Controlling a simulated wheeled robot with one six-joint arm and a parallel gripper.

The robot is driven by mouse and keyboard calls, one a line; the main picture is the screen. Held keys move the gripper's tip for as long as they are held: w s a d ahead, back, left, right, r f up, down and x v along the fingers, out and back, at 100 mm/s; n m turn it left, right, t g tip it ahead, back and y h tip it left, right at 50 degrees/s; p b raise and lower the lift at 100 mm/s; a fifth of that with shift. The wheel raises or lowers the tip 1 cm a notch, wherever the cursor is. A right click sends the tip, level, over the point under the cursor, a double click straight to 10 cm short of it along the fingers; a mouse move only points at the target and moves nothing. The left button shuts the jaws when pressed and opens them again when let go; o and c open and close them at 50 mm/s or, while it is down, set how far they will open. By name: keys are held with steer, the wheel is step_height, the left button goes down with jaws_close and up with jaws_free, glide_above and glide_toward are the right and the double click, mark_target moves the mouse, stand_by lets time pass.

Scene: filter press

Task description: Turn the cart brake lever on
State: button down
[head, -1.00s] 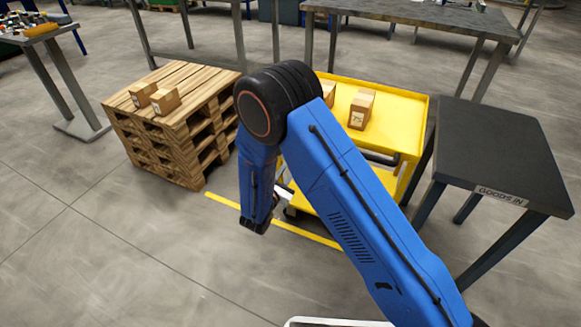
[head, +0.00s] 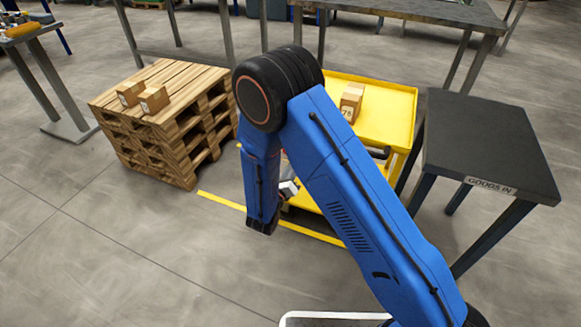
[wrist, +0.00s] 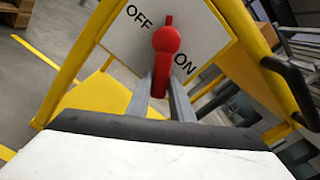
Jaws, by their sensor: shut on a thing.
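The red brake lever (wrist: 165,42), with a round knob, stands in front of a white plate (wrist: 205,28) marked OFF and ON in the wrist view. The lever appears between the two words; its exact setting is hard to tell. My gripper (wrist: 161,88) has its two grey fingers on either side of the lever below the knob, shut on it. The yellow cart (head: 385,105) stands at the centre right in the head view. My arm hides part of the cart and the lever there.
A wooden pallet stack (head: 190,85) with small boxes stands left of the cart. A dark GOODS IN table (head: 490,140) stands close on its right. A yellow floor line (head: 220,200) runs before the cart. The left foreground floor is clear.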

steer(key=shift+s+d+r+n, duration=0.15)
steer(key=shift+d+r+n, duration=0.2)
steer(key=shift+n, duration=0.65)
steer(key=c, duration=1.6)
jaws_free()
steer(key=shift+o, duration=0.2)
steer(key=v, duration=1.7)
steer(key=shift+s, duration=0.2)
